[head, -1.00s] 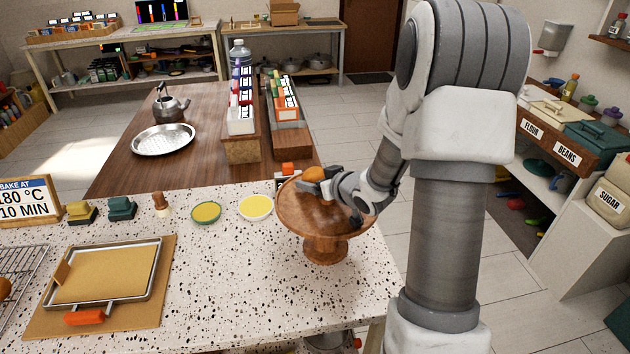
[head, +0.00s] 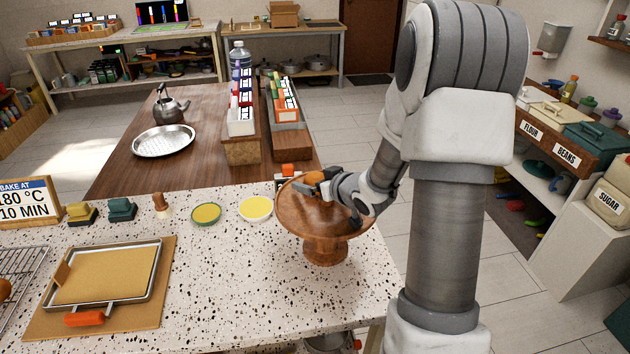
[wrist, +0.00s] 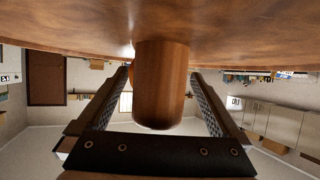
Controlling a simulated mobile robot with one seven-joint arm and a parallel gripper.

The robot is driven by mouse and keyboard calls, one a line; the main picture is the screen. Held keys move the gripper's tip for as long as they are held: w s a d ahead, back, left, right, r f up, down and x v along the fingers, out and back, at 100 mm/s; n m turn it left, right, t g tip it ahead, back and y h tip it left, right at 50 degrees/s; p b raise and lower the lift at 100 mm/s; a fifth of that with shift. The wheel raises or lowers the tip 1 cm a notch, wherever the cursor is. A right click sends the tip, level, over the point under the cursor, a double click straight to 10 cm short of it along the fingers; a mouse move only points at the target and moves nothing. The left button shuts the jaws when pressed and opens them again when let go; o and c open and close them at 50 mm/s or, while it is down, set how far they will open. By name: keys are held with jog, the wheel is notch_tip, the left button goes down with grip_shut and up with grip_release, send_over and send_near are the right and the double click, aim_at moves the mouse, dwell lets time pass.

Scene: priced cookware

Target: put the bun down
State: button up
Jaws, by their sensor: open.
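The bun (head: 313,178) is a small orange-brown thing at the wooden cake stand (head: 324,224), partly hidden by my gripper (head: 306,187) in the head view. My gripper reaches in from the right, low over the stand's top. In the wrist view, which looks upside down, a smooth brown rounded body, apparently the bun (wrist: 161,95), is between the two fingers. Its base meets the stand's top (wrist: 240,35), or nearly so. The fingers are open, one on each side, with narrow gaps showing.
A baking tray (head: 140,268) lies on a board at the left.

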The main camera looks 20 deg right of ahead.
jog(key=p+v, duration=0.1)
jog(key=v, duration=1.1)
